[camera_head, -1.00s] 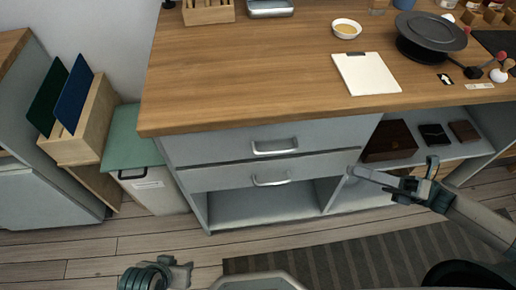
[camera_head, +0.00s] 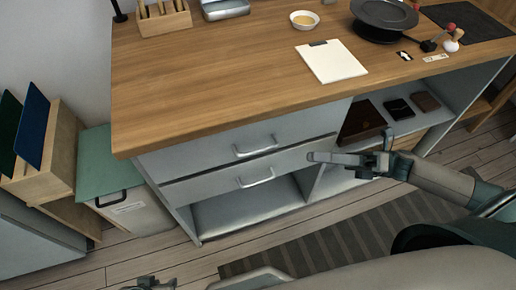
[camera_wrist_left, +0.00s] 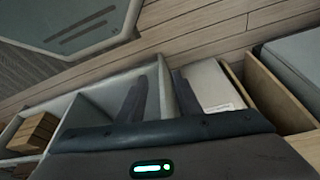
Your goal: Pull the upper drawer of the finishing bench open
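The finishing bench (camera_head: 225,75) has a wooden top and two grey drawers at its front left. The upper drawer (camera_head: 200,157) looks closed, with a silver bar handle (camera_head: 256,148). The lower drawer (camera_head: 205,186) has a similar handle (camera_head: 256,178). My left gripper (camera_head: 150,284) is barely in view at the bottom edge, apart from the handles. In the left wrist view its two dark fingers (camera_wrist_left: 158,95) stand apart with nothing seen between them. My right gripper (camera_head: 325,158) points left, right of the drawer handles. Its finger gap is unclear.
A lidded bin (camera_head: 125,205) and a wooden rack with panels (camera_head: 45,165) stand left of the bench. Open shelves hold dark boxes (camera_head: 362,122). A clipboard (camera_head: 330,62), bowl (camera_head: 304,20) and black turntable (camera_head: 384,15) sit on top. A striped mat (camera_head: 340,235) lies in front.

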